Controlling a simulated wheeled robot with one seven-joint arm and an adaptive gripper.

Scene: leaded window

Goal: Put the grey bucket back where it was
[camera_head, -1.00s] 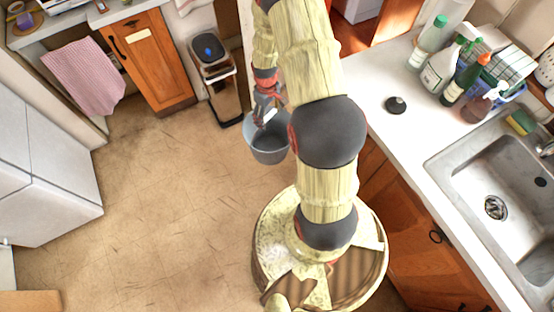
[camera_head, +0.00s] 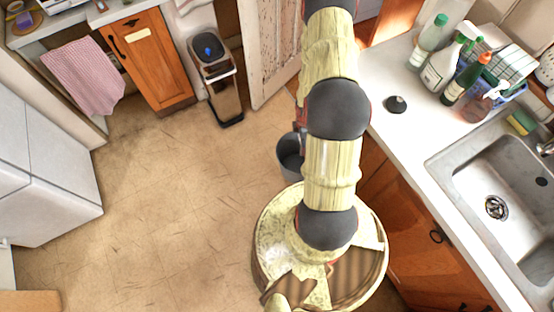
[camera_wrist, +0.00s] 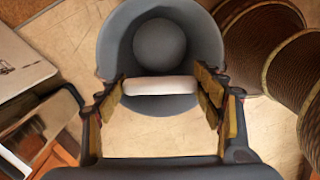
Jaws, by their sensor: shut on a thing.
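The grey bucket (camera_head: 291,158) hangs from my gripper, left of my arm and beside my base in the head view; my arm hides its right part. In the wrist view the bucket (camera_wrist: 160,45) is seen from above, and its inside looks empty apart from a round grey shape at its bottom. My gripper (camera_wrist: 160,88) is shut on the bucket's pale handle grip (camera_wrist: 160,85), with one padded finger at each end of it. In the head view my gripper is mostly hidden behind my arm.
A pedal bin (camera_head: 217,80) stands at the back by an open whitish door (camera_head: 268,50). A white counter (camera_head: 410,150) with bottles and a sink (camera_head: 500,190) lies on the right. A white appliance (camera_head: 45,160) is on the left. The floor (camera_head: 180,200) between is clear.

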